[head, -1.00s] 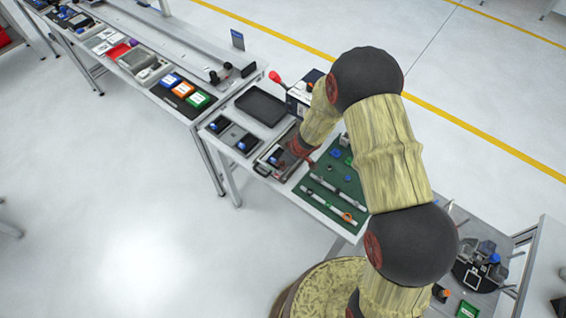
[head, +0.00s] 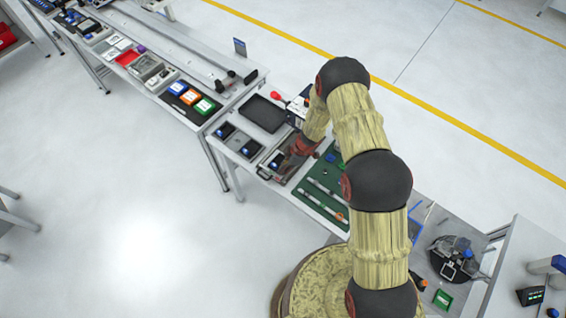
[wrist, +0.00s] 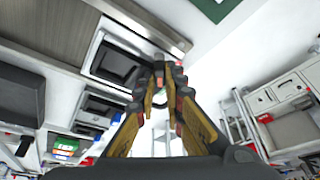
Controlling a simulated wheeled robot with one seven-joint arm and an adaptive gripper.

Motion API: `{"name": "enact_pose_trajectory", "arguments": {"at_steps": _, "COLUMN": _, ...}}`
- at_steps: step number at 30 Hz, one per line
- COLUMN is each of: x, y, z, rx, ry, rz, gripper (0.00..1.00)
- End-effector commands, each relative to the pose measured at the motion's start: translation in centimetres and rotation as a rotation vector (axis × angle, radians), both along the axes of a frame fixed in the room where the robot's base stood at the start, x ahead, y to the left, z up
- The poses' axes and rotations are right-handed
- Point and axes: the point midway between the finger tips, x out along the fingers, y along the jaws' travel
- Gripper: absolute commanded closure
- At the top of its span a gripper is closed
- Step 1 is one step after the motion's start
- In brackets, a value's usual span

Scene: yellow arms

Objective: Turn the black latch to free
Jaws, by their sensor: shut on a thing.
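My gripper (head: 297,152) is low over the shallow grey tray (head: 265,168) near the left part of the table. In the wrist view its two yellow-sided fingers converge to the fingertips (wrist: 167,76), which are shut on a small dark piece. This looks like the black latch, but the fingers hide most of it, so its turn angle cannot be told. A grey-framed box with a dark inside (wrist: 113,60) is just left of the fingertips in the wrist view.
A black tray (head: 263,113) lies behind the gripper. A green mat (head: 318,182) with rails is to its right. Grey plates with small dark devices (head: 248,149) are to its left. A second table holds coloured boxes (head: 190,97).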

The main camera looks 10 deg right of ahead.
Motion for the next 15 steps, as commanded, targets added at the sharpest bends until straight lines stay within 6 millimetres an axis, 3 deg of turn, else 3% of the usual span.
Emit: {"name": "enact_pose_trajectory", "arguments": {"at_steps": 15, "x": 0.14, "y": 0.00, "z": -0.01, "rx": -0.001, "ry": 0.000, "rz": 0.333, "gripper": 1.00}}
